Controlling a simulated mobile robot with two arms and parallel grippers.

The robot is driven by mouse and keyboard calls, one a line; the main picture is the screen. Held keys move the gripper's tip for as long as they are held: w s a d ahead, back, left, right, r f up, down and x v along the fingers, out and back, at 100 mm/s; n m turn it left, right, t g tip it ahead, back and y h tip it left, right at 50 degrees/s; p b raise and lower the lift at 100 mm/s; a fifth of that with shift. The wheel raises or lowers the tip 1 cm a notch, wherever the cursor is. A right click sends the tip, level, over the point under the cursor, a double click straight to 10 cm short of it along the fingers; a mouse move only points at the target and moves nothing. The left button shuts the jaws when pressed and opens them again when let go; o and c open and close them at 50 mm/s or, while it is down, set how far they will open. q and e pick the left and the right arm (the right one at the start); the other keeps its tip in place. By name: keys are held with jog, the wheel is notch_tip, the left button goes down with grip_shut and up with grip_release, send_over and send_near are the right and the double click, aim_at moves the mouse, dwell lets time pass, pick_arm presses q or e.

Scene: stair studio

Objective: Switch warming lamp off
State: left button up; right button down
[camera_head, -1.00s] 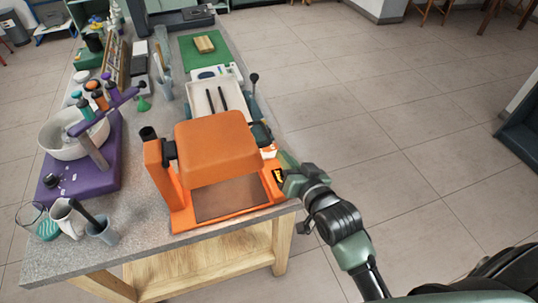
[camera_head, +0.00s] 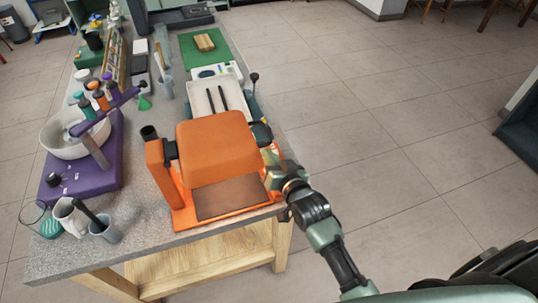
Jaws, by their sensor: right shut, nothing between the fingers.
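The warming lamp (camera_head: 218,140) is an orange unit with a hood over a dark flat plate, standing near the front right edge of the table. My right gripper (camera_head: 272,162) is shut and empty. It is at the right side of the lamp's base, close to or touching it. The gripper hides that part of the base, so its switch does not show. I cannot tell from this view whether the lamp is lit. My left gripper is not in view.
The grey table (camera_head: 140,215) holds a purple stand mixer (camera_head: 85,170) with a white bowl (camera_head: 62,140) at left. Cups (camera_head: 104,229) stand at the front left corner. A white tray (camera_head: 208,102) and a green board (camera_head: 192,52) lie behind the lamp. Open floor is at right.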

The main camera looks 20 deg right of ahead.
jog(key=shift+a+f+n, duration=0.1)
jog(key=shift+f+n, duration=0.1)
jog(key=shift+n, duration=0.1)
jog(key=shift+a+f+h, duration=0.1)
jog(key=shift+f+h, duration=0.05)
jog(key=shift+h, duration=0.15)
jog(key=shift+a, duration=0.1)
jog(key=v, duration=0.8)
jog(key=shift+w, duration=0.1)
